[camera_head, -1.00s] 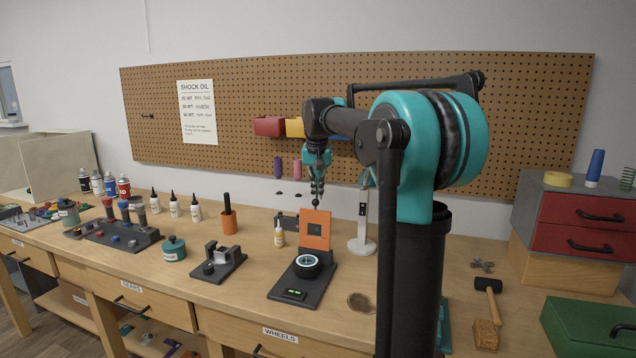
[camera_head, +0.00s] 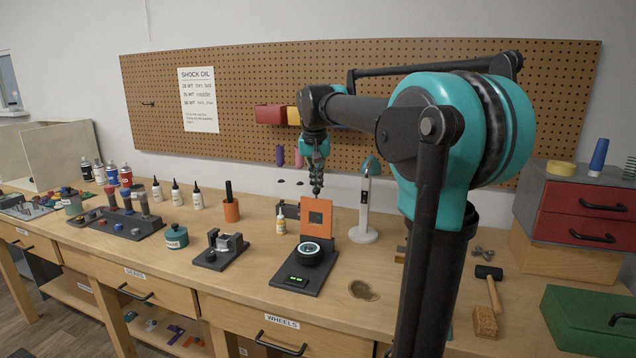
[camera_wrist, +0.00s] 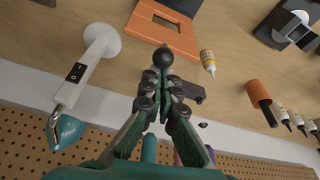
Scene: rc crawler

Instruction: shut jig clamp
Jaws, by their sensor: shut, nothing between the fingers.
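The jig is a dark base (camera_head: 290,279) on the workbench with a black wheel (camera_head: 309,257) and a small green-lit display at its front. An orange plate (camera_head: 317,218) with a square opening stands upright at its back edge. I take this plate as the clamp, and it stands open; it also shows in the wrist view (camera_wrist: 180,38). My gripper (camera_head: 316,187) is shut and empty, pointing down just above or behind the plate's top edge. In the wrist view my gripper (camera_wrist: 163,75) shows a dark ball at its tip. Contact with the plate cannot be told.
A white stand (camera_head: 363,215) with a teal top is close right of the plate. A small yellow-labelled bottle (camera_head: 281,222) and an orange cup (camera_head: 231,210) are to the left. Another dark fixture (camera_head: 217,254) stands front left. A mallet (camera_head: 492,290) lies at right.

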